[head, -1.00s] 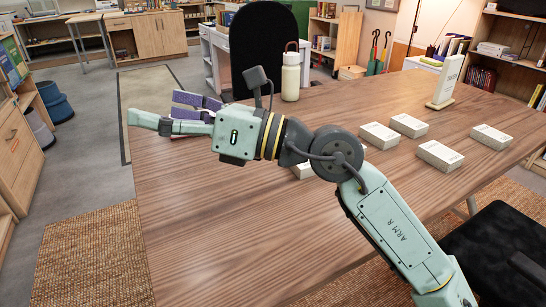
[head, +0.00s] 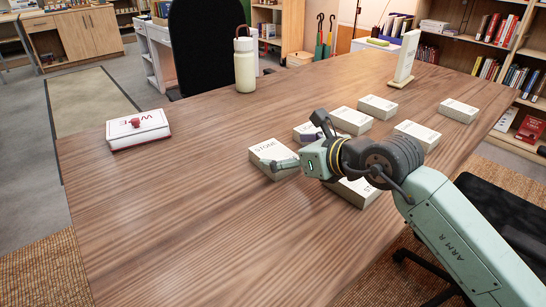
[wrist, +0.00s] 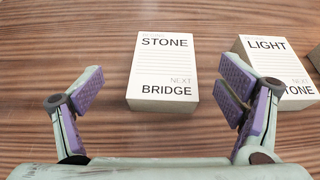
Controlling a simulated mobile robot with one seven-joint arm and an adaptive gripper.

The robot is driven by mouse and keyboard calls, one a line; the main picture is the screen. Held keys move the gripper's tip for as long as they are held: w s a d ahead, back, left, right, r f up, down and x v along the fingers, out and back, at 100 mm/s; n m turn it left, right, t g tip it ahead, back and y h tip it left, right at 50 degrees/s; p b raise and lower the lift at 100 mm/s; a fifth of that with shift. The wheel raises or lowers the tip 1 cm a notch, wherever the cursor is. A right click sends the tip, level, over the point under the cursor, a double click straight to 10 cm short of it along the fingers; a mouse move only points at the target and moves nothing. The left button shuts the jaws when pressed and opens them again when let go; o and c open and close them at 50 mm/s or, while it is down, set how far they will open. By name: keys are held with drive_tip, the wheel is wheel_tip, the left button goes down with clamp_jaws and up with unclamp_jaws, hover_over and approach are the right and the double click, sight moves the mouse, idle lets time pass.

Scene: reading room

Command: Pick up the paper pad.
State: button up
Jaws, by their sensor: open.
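Several thick white pads lie on the wooden table, and I cannot tell which one the task means. One is printed STONE and BRIDGE (wrist: 163,62); in the head view this STONE pad (head: 265,152) lies nearest the gripper. My gripper (wrist: 162,90) is open and empty, with purple finger pads. In the wrist view the STONE pad lies ahead, between the two fingers in the picture, and no contact shows. In the head view my gripper (head: 294,147) is low over the pads, its arm reaching from the right. A pad printed LIGHT (wrist: 270,62) lies to the right, partly behind the right finger.
A cream bottle (head: 245,68) and an upright white sign (head: 406,58) stand at the back. A black chair (head: 500,215) is at right.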

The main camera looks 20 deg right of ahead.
sight(274, 153)
drive_tip(key=shift+d+f+p+x, duration=0.15)
drive_tip(key=shift+p+x, duration=0.15)
drive_tip(key=shift+x, duration=1.25)
drive_tip(key=shift+d+f+p+x, duration=0.15)
drive_tip(key=shift+p+x, duration=0.1)
drive_tip(key=shift+x, duration=1.25)
drive_tip(key=shift+c, duration=0.5)
drive_tip(key=shift+r, duration=0.1)
drive_tip(key=c, duration=1.3)
